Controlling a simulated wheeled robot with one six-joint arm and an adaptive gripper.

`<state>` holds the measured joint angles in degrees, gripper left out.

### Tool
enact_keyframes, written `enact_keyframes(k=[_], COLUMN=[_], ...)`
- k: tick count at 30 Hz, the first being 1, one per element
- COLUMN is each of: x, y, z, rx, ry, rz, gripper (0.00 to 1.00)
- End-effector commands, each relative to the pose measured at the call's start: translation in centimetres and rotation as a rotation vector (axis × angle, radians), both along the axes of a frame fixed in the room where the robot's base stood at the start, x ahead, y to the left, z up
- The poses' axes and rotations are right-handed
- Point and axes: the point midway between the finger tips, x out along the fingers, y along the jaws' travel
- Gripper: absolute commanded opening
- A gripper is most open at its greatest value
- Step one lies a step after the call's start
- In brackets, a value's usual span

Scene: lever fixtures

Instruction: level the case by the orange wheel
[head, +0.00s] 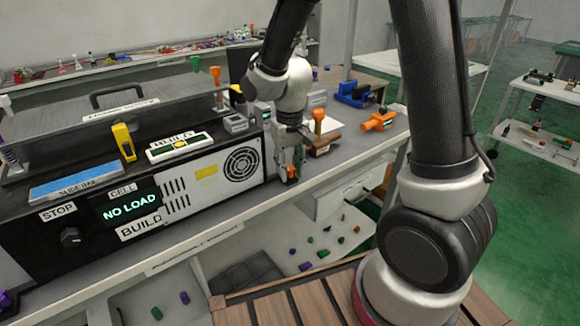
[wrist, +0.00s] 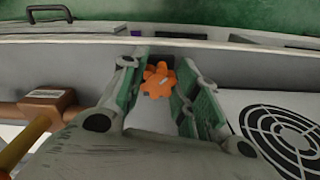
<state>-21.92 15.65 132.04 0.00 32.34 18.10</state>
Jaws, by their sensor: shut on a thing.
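The orange wheel (wrist: 158,80) is a small lobed knob with a pale mark on its face, low at the right end of the case front. My gripper (wrist: 155,85) is around it in the wrist view, one green-padded finger on each side. In the head view my gripper (head: 289,172) points down at the wheel (head: 292,180), which is partly hidden by the fingers. The case (head: 75,255) is long and black, with a screen reading NO LOAD. A bubble level (head: 180,146) with a yellow-green vial lies on its top; its bubble is too small to read.
A wooden block with an orange-topped handle (head: 319,122) stands right of my gripper. An orange device (head: 379,121) and a blue vise (head: 353,94) lie farther right on the bench. Small coloured parts are scattered on the shelf below.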

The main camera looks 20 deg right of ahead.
Motion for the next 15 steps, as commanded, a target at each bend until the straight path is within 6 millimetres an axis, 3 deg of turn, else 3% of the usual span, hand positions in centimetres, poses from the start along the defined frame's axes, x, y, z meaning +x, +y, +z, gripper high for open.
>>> enact_keyframes(k=[14, 15], x=[0.13, 0.13], y=[0.04, 0.04], z=[0.09, 0.09], rx=[0.001, 0.001], ry=[-0.004, -0.004], rz=[-0.014, -0.014], gripper=[0.07, 0.34])
